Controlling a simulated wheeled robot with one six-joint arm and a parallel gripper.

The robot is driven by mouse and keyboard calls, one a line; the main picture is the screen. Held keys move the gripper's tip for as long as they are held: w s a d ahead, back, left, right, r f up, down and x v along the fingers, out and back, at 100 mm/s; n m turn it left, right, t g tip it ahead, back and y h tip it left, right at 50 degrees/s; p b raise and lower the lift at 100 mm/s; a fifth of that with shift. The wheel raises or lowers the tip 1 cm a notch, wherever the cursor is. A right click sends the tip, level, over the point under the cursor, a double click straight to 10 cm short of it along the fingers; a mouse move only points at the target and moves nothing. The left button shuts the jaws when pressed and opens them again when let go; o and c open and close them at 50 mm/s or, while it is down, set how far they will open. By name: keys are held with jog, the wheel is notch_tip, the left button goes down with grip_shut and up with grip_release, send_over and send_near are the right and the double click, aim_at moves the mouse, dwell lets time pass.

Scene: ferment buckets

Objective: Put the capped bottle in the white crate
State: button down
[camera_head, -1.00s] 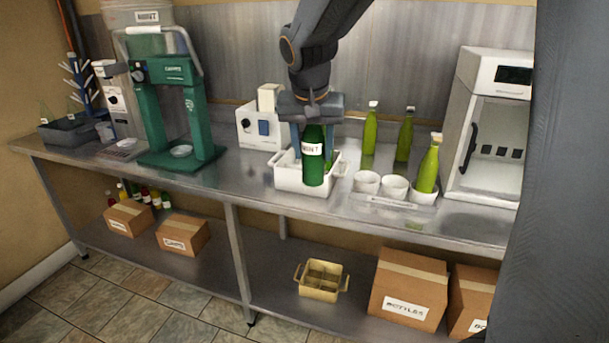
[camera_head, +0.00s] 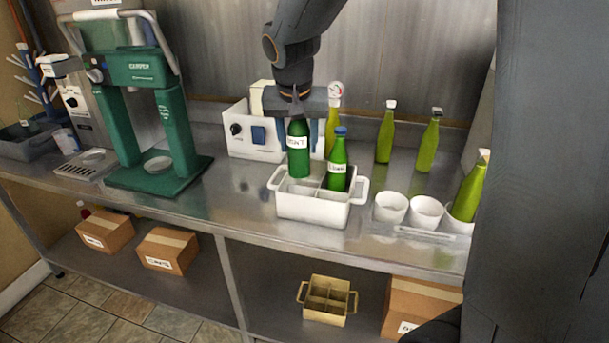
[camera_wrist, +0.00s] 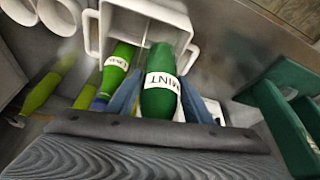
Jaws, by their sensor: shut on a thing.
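My gripper (camera_head: 299,132) is shut on a dark green bottle (camera_head: 298,160) with a white MINT label, held upright over the back left of the white crate (camera_head: 312,208). Its top is between the fingers, so I cannot see whether it has a cap. I cannot tell whether its base is inside a compartment. A second green bottle (camera_head: 337,170) with a blue cap stands in the crate's right side. In the wrist view, the held bottle (camera_wrist: 160,85) is between the fingers, beside the second bottle (camera_wrist: 118,62) and against the crate (camera_wrist: 150,12).
Three white cups (camera_head: 391,207) stand right of the crate, one with a yellow-green bottle (camera_head: 468,192) leaning in it. Other yellow-green bottles (camera_head: 385,135) stand behind. A white machine (camera_head: 250,135) is behind the crate, and a green capping press (camera_head: 150,110) is to the left.

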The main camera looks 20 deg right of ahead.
aim_at(298, 171)
notch_tip(298, 171, down, 7)
jog(key=shift+f+p, duration=0.1)
jog(key=shift+p, duration=0.35)
jog(key=shift+a, duration=0.1)
jog(key=shift+f+b, duration=0.55)
jog(key=shift+b, duration=0.15)
jog(key=c, duration=0.9)
grip_release()
